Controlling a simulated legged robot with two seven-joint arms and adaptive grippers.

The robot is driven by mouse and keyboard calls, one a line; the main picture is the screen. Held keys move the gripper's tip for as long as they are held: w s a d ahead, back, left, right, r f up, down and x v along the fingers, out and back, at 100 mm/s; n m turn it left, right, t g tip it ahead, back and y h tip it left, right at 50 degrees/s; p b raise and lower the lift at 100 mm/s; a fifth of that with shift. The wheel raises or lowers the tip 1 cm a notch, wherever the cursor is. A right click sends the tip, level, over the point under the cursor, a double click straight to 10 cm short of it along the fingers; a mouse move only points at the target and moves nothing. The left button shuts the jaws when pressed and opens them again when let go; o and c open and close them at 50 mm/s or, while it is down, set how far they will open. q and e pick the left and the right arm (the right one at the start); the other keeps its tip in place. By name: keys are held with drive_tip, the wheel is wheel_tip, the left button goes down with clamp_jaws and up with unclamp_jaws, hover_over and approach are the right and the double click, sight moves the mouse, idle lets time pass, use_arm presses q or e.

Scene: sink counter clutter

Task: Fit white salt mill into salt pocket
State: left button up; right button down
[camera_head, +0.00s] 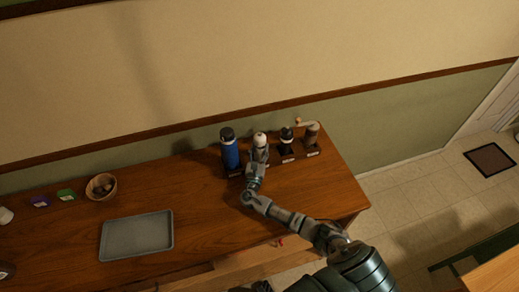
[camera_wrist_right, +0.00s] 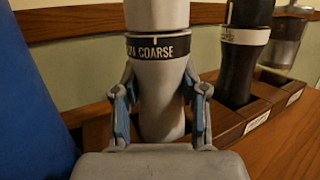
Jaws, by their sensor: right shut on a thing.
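The white salt mill (camera_head: 260,138) stands upright at the wooden rack, between a blue bottle and a black mill. My right gripper (camera_head: 258,154) is shut on it from the front. In the right wrist view the pale mill (camera_wrist_right: 159,85) has a black band reading "COARSE", and the fingers press its narrowed body from both sides. The rack (camera_wrist_right: 232,121) shows behind and to the right of it. The mill's foot is hidden behind my gripper, so I cannot tell how deep it sits in the salt pocket. My left gripper is not in view.
The blue bottle (camera_head: 230,152) stands close on the left. The black mill (camera_head: 287,139) and a brown crank grinder (camera_head: 312,133) stand in rack pockets on the right. A grey tray (camera_head: 137,235) and a wooden bowl (camera_head: 101,187) lie further left. Counter between tray and rack is clear.

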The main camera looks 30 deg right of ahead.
sight(260, 135)
drive_tip(key=shift+f, duration=0.2)
drive_tip(key=c, duration=0.5)
unclamp_jaws()
drive_tip(key=shift+s, duration=0.1)
drive_tip(key=shift+c, duration=0.2)
drive_tip(key=shift+f, duration=0.1)
wheel_tip(260, 135, up, 10)
drive_tip(key=shift+r, duration=0.2)
